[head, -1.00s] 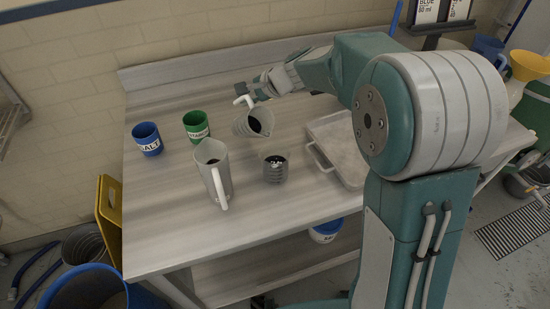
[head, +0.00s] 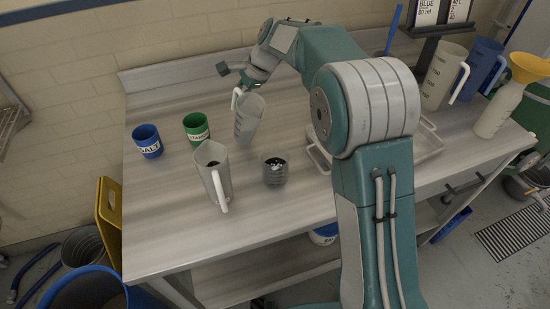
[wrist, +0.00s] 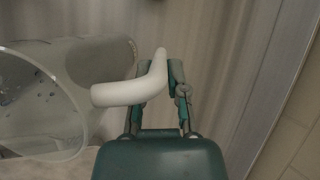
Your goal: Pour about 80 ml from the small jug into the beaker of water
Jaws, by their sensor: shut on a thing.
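The small jug (head: 249,122) is grey and translucent with a white handle. It is held above the back middle of the table, nearly upright with a slight lean. My gripper (head: 240,92) is shut on its handle. In the wrist view the white handle (wrist: 130,90) lies between the fingers (wrist: 160,88), and clear droplets show on the jug wall (wrist: 38,100). The beaker (head: 275,174), small and grey with a dark inside and white specks, stands on the table in front and to the right of the jug, apart from it. Its liquid level cannot be read.
A larger jug (head: 213,175) with a white handle stands left of the beaker. A blue SALT cup (head: 147,141) and a green cup (head: 196,128) stand further left. A tray (head: 430,145) lies right, partly behind my arm. More jugs (head: 445,78) stand at the right end.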

